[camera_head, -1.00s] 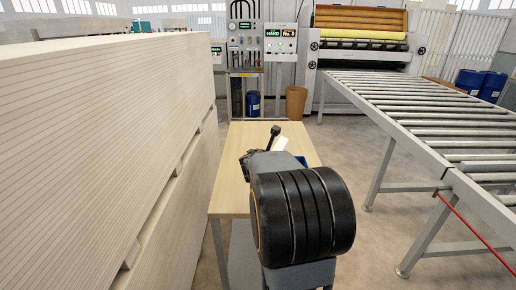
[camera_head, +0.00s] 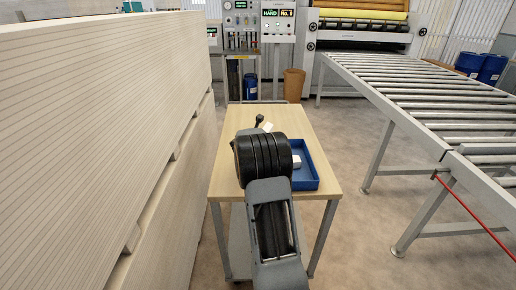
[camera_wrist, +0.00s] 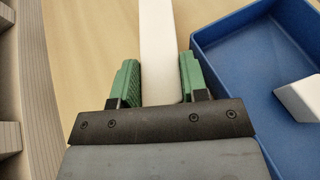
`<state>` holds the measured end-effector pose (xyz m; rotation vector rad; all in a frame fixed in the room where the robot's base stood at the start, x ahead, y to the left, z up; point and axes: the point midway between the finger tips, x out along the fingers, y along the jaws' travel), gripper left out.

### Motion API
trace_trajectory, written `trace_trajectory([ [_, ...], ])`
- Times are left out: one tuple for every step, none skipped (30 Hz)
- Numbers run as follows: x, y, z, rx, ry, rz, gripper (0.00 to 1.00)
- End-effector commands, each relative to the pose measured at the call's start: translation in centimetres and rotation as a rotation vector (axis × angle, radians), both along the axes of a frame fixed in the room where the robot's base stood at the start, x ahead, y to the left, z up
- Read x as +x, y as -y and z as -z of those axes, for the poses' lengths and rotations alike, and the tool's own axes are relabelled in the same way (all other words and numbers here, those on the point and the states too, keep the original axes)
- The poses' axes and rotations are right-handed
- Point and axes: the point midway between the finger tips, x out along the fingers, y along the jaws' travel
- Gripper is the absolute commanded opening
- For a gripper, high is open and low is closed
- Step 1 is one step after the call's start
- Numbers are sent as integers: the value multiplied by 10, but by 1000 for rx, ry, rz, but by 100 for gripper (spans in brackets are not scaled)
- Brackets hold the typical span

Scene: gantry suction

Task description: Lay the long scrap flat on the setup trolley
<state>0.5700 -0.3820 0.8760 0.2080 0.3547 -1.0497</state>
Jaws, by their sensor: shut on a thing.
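The long scrap (camera_wrist: 158,40) is a white strip. In the wrist view it runs from between my gripper's green fingers to the top edge. My gripper (camera_wrist: 161,80) is shut on it, with one finger on each side. In the head view a small white part of the scrap (camera_head: 268,126) shows beyond my black wrist, which hides most of the gripper. The setup trolley (camera_head: 232,130) has a pale wooden top, and my gripper is over it. I cannot tell whether the scrap touches the top.
A blue tray (camera_head: 309,184) sits on the trolley to the right of my gripper, with a white block (camera_head: 296,161) in it. A tall stack of pale boards (camera_head: 110,130) stands close on the left. A roller conveyor (camera_head: 420,100) stands on the right, across open floor.

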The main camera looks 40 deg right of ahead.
Motion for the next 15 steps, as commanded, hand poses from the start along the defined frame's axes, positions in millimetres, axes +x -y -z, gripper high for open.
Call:
trace_trajectory([
  [1, 1, 0, -2, 1, 0, 12],
  [1, 1, 2, -1, 0, 0, 12],
  [3, 2, 4, -1, 0, 0, 12],
  [4, 2, 6, 0, 0, 1, 12],
  [6, 3, 9, 0, 0, 1, 12],
  [5, 3, 15, 1, -1, 1, 12],
  [5, 3, 19, 0, -2, 1, 12],
  [5, 3, 23, 0, -2, 1, 12],
  [5, 3, 29, 0, -2, 1, 12],
  [5, 3, 33, 0, -2, 1, 12],
  [5, 3, 36, 0, -2, 1, 12],
  [5, 3, 37, 0, -1, 0, 12],
  [5, 3, 38, 0, 0, 0, 12],
  [5, 3, 37, 0, 1, 0, 12],
  [5, 3, 36, 0, 1, 0, 12],
])
